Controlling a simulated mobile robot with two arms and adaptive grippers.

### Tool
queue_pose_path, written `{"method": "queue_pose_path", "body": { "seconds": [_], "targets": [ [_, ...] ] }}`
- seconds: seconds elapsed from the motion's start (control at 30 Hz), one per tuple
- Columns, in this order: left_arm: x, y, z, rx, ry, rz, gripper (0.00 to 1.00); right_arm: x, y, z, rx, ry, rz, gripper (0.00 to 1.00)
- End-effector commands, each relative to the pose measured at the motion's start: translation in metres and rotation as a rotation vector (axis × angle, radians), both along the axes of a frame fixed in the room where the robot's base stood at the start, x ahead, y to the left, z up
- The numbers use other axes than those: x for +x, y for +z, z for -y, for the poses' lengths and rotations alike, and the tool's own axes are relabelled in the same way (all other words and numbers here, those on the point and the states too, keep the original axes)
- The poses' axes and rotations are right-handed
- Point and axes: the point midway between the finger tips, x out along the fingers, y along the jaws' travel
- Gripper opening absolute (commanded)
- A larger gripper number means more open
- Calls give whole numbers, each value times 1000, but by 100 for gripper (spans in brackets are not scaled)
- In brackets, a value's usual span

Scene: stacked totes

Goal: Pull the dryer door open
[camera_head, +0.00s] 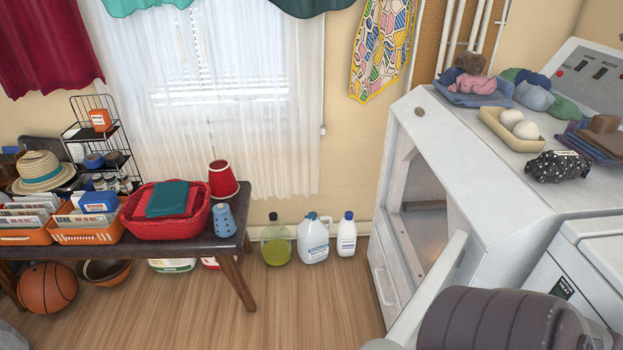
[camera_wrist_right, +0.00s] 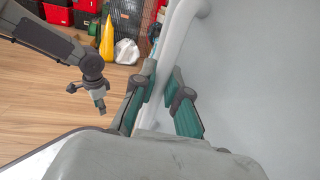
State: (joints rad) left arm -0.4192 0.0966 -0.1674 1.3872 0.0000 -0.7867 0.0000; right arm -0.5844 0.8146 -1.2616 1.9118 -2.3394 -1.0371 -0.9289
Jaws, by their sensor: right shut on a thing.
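The white dryer (camera_head: 520,190) stands at the right in the head view. Its door (camera_head: 440,285) is swung out from the front, and the dark opening (camera_head: 425,190) with its inside shows. In the right wrist view my right gripper (camera_wrist_right: 160,95) has its two green-padded fingers on either side of the white door handle (camera_wrist_right: 178,40), shut on it. The pale door panel (camera_wrist_right: 260,70) fills the right of that view. The right gripper is hidden in the head view behind my own arm. My left arm's end (camera_wrist_right: 92,80) shows at the wrist view's left; its finger state is unclear.
Folded clothes (camera_head: 480,85) and a tray (camera_head: 510,130) lie on the dryer top. A bench (camera_head: 225,245) with baskets stands at the left. Bottles (camera_head: 313,240) stand by the wall. The wooden floor (camera_head: 310,300) before the dryer is clear.

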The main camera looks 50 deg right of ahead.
Motion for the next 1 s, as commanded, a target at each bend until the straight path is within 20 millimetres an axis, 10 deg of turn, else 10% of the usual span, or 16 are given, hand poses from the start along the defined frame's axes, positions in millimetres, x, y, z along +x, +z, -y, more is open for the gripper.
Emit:
{"method": "queue_pose_path", "body": {
  "seconds": [0.27,0.37,1.0],
  "targets": [
    [5,2,1,-2,0,11,40,-1,-1,0,-2,2,-3,0],
    [6,3,1,-2,0,13,40,-1,-1,0,-2,2,-3,24],
    [6,3,1,-2,1,12,40,-33,-1,24,-4,3,-4,25]
  ]
}}
